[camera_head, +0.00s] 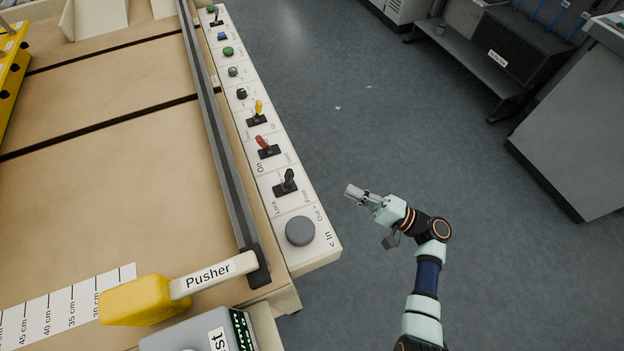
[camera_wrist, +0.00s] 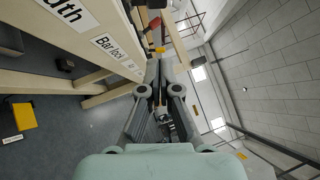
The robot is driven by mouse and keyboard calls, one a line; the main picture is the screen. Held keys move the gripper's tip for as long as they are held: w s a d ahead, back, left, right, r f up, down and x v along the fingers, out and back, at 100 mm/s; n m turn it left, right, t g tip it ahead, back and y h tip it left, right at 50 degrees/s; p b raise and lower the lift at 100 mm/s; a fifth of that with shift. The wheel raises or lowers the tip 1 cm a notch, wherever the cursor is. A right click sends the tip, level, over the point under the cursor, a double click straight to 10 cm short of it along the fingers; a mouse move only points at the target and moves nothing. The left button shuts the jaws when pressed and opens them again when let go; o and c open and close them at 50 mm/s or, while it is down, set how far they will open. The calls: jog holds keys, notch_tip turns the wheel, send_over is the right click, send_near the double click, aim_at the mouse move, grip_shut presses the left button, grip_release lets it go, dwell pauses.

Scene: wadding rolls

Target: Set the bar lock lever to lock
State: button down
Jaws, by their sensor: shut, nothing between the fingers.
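The bar lock lever (camera_head: 288,182) is a black lever on a dark base near the front end of the white control strip. The labels "Lock" and "Free" are on either side of it, Lock on the left and Free on the right. Its handle stands up from the base, and I cannot tell clearly which label it leans to. My gripper (camera_head: 350,190) is shut and empty, to the right of the strip, pointing at the lever side and apart from it. In the wrist view, my gripper (camera_wrist: 160,64) points along the strip's labelled side, where a "Bar lock" label (camera_wrist: 106,47) shows.
A large grey knob (camera_head: 300,231) is in front of the lever; a red lever (camera_head: 264,142) and yellow lever (camera_head: 258,108) are behind it. The yellow pusher (camera_head: 140,300) lies at the lower left. Open floor (camera_head: 400,130) is right of the strip.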

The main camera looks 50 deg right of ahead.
jog(key=b, duration=0.2)
send_near(287, 180)
jog(key=w+d, duration=0.4)
jog(key=w, duration=0.1)
jog(key=a, duration=0.2)
jog(key=w+a+r, duration=0.1)
jog(key=shift+w+a, duration=0.1)
jog(key=shift+w+a+r, duration=0.15)
jog(key=shift+r, duration=0.05)
jog(key=shift+r, duration=0.1)
